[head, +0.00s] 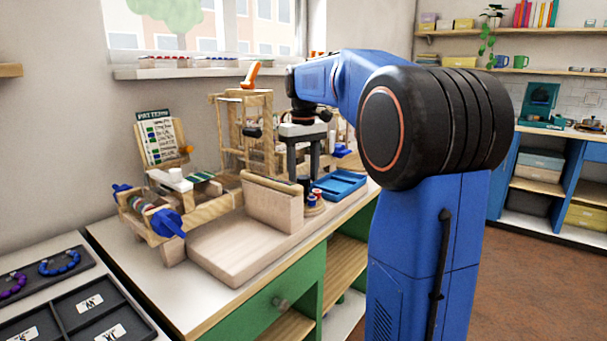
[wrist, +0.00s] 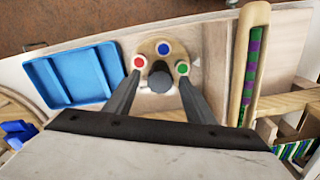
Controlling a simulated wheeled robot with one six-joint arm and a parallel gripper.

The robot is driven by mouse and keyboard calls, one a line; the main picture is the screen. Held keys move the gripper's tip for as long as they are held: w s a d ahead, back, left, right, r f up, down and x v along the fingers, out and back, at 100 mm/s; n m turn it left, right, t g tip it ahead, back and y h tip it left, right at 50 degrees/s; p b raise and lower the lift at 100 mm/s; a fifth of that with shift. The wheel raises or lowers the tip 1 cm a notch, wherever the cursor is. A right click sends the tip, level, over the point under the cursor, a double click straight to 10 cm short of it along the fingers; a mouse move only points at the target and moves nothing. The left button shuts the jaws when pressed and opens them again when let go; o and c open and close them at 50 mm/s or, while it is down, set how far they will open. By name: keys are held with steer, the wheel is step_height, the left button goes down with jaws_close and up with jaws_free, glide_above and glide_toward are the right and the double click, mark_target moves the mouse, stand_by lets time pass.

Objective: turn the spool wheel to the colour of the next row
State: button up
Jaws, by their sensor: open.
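The spool wheel (wrist: 152,47) is a small wooden disc carrying a red spool (wrist: 138,63), a blue spool (wrist: 164,48) and a green spool (wrist: 182,68), with a grey knob (wrist: 160,82) near the middle. In the head view the wheel (head: 314,209) sits on the bench, partly hidden by my gripper (head: 304,180). In the wrist view my gripper (wrist: 160,84) is open, its fingers apart on either side of the knob; contact cannot be told. The pattern card (head: 160,138) stands upright at the back left, with coloured rows too small to read surely.
A blue tray (head: 341,184) lies right of the wheel. A wooden block (head: 272,206) stands just left of it. A wooden frame with a blue crank (head: 168,223) stands at left. Black bead trays (head: 92,290) are at lower left.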

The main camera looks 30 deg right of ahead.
steer(key=shift+c, duration=0.6)
steer(key=c, duration=0.9)
steer(key=m, duration=0.3)
steer(key=shift+m, duration=0.4)
steer(key=m, duration=0.3)
steer(key=shift+m, duration=0.3)
steer(key=m, duration=0.6)
steer(key=shift+m, duration=0.3)
